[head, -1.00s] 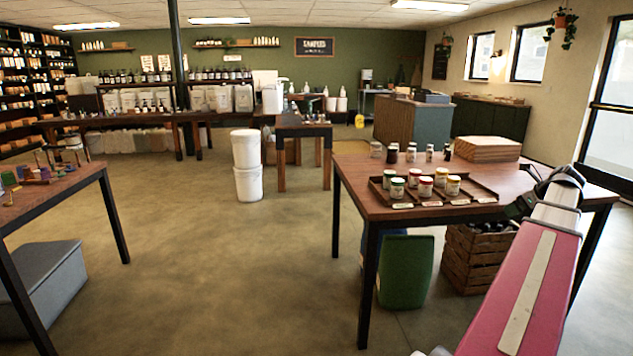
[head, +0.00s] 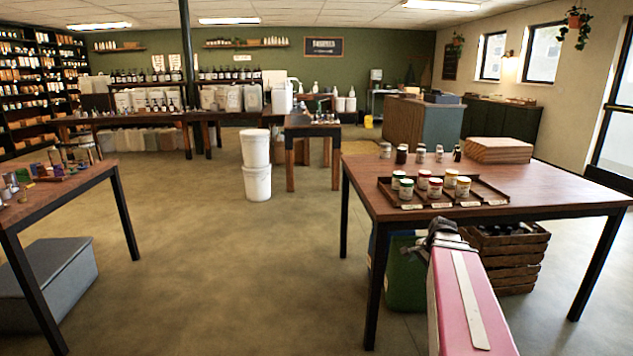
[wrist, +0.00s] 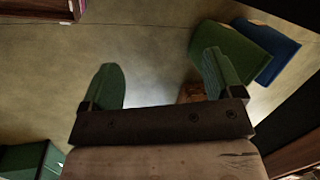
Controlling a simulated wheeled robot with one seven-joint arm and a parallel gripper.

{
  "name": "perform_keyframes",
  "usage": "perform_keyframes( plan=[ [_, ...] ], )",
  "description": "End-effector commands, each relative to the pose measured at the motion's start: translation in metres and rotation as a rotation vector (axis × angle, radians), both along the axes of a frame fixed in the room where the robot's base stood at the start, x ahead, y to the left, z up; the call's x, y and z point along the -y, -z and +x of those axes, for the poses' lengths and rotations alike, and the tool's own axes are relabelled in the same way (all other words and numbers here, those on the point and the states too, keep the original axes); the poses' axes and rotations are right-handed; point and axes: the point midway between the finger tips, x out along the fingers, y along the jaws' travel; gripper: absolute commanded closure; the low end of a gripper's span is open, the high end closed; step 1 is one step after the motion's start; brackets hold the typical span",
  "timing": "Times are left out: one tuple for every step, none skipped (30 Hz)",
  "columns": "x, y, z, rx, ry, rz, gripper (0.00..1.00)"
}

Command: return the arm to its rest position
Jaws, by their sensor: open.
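My pink arm (head: 462,300) reaches up from the bottom right in the head view. Its dark wrist end (head: 440,235) is at the near edge of the right wooden table (head: 560,195), low beside the green bin. The fingertips are not clearly visible in the head view.
A tray (head: 487,188) of jars is on the right table. A green bin (head: 405,270) and a wooden crate (head: 515,255) stand below it. Stacked white buckets (head: 256,165) stand mid-floor. A left table (head: 70,185) has a grey box (head: 45,285) underneath.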

Motion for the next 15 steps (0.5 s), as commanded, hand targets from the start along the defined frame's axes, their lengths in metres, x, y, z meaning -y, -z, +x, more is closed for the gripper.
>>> perform_keyframes(
  plan=[
    [-0.022,0.012,-0.009,-0.01,-0.097,-0.031,0.14],
    [-0.032,0.018,-0.013,-0.014,-0.155,-0.048,0.14],
    [-0.046,0.026,-0.018,-0.019,-0.233,-0.073,0.14],
    [-0.056,0.033,-0.023,-0.023,-0.291,-0.09,0.14],
    [-0.066,0.038,-0.027,-0.027,-0.35,-0.109,0.14],
    [-0.078,0.046,-0.033,-0.031,-0.43,-0.131,0.14],
    [-0.087,0.052,-0.038,-0.036,-0.488,-0.148,0.14],
    [-0.097,0.057,-0.043,-0.039,-0.548,-0.164,0.14],
    [-0.108,0.064,-0.05,-0.045,-0.627,-0.185,0.14],
    [-0.116,0.069,-0.055,-0.049,-0.684,-0.199,0.14],
    [-0.124,0.073,-0.06,-0.054,-0.741,-0.213,0.14],
    [-0.133,0.079,-0.067,-0.059,-0.811,-0.229,0.14],
    [-0.139,0.083,-0.071,-0.063,-0.861,-0.241,0.14],
    [-0.144,0.086,-0.075,-0.066,-0.905,-0.252,0.14],
    [-0.151,0.09,-0.08,-0.069,-0.961,-0.264,0.14]
  ],
)
